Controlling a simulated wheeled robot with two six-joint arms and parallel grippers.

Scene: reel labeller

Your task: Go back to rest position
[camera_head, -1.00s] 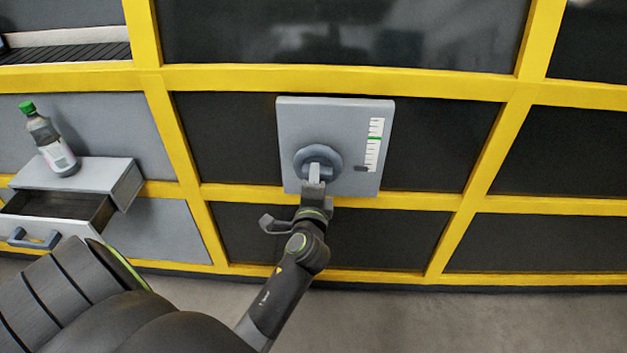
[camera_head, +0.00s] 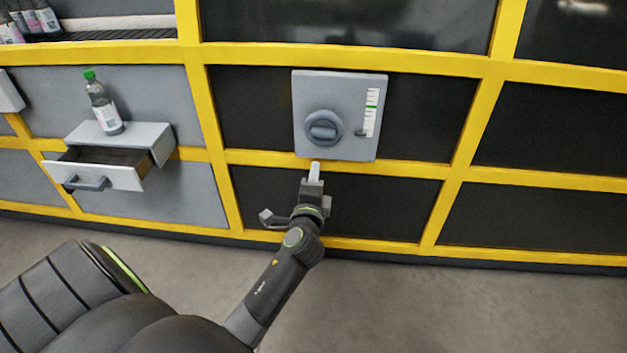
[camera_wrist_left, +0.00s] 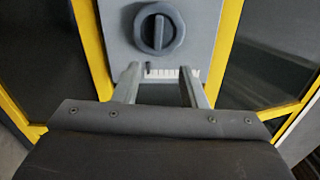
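My left gripper (camera_head: 315,170) is in front of the yellow frame, just below the grey dial panel, and is apart from the knob. In the left wrist view its two fingers (camera_wrist_left: 160,88) are spread with nothing between them. The round grey knob (camera_head: 323,128) sits on the panel (camera_head: 340,88), beside a white scale with a green mark. The knob also shows in the left wrist view (camera_wrist_left: 159,30), its grip bar close to upright there. My right gripper is not in view.
A small box with an open drawer (camera_head: 108,175) juts from the wall at left. A bottle with a green cap (camera_head: 104,108) stands on it. Several bottles (camera_head: 30,18) sit on a shelf at upper left. The grey floor (camera_head: 450,310) in front of the wall is clear.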

